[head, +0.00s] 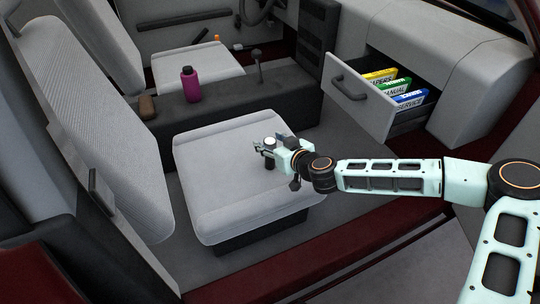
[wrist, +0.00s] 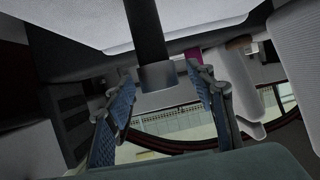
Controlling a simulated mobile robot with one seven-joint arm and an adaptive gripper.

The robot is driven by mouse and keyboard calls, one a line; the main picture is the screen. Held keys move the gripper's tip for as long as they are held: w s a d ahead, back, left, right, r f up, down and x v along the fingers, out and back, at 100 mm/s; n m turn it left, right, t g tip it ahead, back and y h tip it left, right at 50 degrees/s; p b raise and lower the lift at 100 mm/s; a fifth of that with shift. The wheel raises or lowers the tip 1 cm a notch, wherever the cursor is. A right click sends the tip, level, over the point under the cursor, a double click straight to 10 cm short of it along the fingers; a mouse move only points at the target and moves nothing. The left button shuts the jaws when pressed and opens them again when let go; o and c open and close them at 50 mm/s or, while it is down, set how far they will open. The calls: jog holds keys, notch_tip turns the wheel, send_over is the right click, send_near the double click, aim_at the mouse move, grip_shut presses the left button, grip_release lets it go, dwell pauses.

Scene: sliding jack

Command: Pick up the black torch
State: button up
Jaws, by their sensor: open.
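The black torch (wrist: 150,35) stands upright on the pale front seat cushion (head: 215,185); its black body with a grey end shows in the wrist view, which is turned over. In the head view part of the torch (head: 269,161) shows at my gripper (head: 272,150), low over the cushion's right part. My gripper is open. In the wrist view its two blue-padded fingers (wrist: 162,85) lie on either side of the torch's grey end, with gaps visible on both sides. I cannot tell how deep the torch sits between them.
A magenta bottle (head: 190,85) and a brown item (head: 147,107) stand on the dark centre console (head: 230,100), near the gear lever (head: 257,68). An open drawer (head: 360,105) with several coloured folders juts out behind my arm. The cushion's left part is clear.

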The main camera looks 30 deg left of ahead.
grip_shut()
dwell(0.4)
jog(key=shift+r, duration=0.1)
